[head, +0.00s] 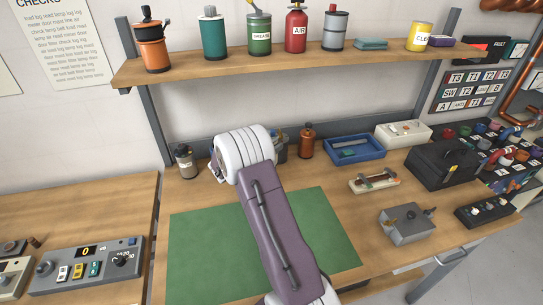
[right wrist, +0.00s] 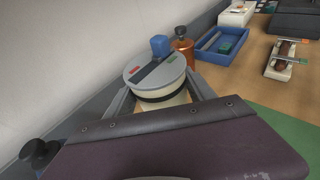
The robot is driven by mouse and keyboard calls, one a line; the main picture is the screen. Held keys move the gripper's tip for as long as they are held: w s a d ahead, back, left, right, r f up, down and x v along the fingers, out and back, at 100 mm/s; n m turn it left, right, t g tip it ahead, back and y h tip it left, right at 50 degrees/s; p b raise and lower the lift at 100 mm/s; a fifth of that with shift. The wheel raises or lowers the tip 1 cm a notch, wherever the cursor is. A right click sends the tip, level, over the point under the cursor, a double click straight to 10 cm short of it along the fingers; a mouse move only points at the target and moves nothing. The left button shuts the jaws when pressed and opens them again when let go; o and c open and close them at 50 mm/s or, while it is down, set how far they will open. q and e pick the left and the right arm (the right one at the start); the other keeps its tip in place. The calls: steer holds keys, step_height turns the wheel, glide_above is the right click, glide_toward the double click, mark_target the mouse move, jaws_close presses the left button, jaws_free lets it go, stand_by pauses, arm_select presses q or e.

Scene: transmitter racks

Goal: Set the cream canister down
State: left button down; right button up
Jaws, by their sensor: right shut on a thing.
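The cream canister (right wrist: 170,102) shows in the right wrist view, with a pale body, a dark band and a grey lid (right wrist: 155,67) bearing a black stripe with red and green marks. My right gripper (right wrist: 158,105) is shut around its body, one finger on each side. The canister's base is hidden by my wrist, so I cannot tell whether it touches the bench. My left gripper is not in view.
A grey bottle (head: 186,161) stands left of my wrist. A copper bottle (head: 306,142) and a blue tray (head: 355,148) are to its right. A shelf (head: 220,68) with several containers hangs above. The green mat (head: 205,250) is clear apart from my arm over it.

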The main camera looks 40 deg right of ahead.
steer(key=w+a+f, duration=0.1)
steer(key=f, duration=0.1)
steer(key=w+a+f+p, duration=0.1)
steer(key=w+f, duration=0.1)
steer(key=w+a+f, duration=0.1)
steer(key=w+f, duration=0.1)
steer(key=f, duration=0.1)
steer(key=shift+f, duration=0.4)
steer(key=o, duration=1.7)
